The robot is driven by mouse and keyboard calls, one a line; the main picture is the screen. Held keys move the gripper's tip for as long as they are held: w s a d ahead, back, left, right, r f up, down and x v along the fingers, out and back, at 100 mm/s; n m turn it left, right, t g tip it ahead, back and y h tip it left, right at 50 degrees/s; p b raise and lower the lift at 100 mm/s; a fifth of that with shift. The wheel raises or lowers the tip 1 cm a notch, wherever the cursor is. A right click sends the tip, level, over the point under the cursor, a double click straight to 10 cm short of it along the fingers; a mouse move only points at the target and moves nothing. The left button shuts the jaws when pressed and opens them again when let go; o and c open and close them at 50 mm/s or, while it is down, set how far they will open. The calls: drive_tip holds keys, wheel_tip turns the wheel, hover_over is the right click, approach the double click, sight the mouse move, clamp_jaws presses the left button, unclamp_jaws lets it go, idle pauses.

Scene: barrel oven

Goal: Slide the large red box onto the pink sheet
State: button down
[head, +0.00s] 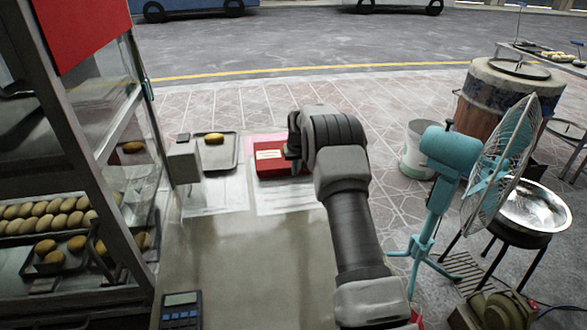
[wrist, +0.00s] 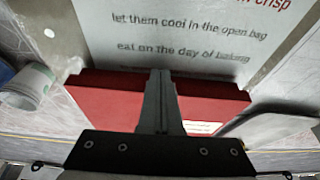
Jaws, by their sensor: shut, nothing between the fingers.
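The large red box (head: 272,171) lies flat on the counter, with a white label on its top. A strip of the pink sheet (head: 262,141) shows at the box's far side; how much lies under the box is hidden. My gripper (head: 294,163) is shut and empty, pointing down at the right part of the box. In the wrist view, the closed fingers (wrist: 160,76) cross in front of the red box (wrist: 108,104), which shows on both sides of them. I cannot tell whether they touch it.
A white printed sheet (head: 283,203) lies on the near side of the box. A tray (head: 218,157) with a bread roll is to the left, near a grey post and glass cabinet. A calculator (head: 181,308) lies nearer. A teal fan (head: 450,155) and bucket (head: 416,150) stand right, off the counter.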

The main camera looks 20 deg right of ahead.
drive_tip(key=shift+w, duration=0.1)
drive_tip(key=shift+w+d+p, duration=0.15)
drive_tip(key=shift+w+p, duration=0.2)
drive_tip(key=shift+w, duration=0.6)
drive_tip(key=shift+w+d+p, duration=0.1)
drive_tip(key=shift+w+p, duration=0.25)
drive_tip(key=shift+w, duration=0.6)
drive_tip(key=shift+s, duration=0.1)
drive_tip(key=shift+s+a, duration=0.1)
drive_tip(key=shift+s, duration=0.4)
drive_tip(key=shift+r, duration=0.15)
drive_tip(key=shift+r+p, duration=2.2)
drive_tip(key=shift+r, duration=1.7)
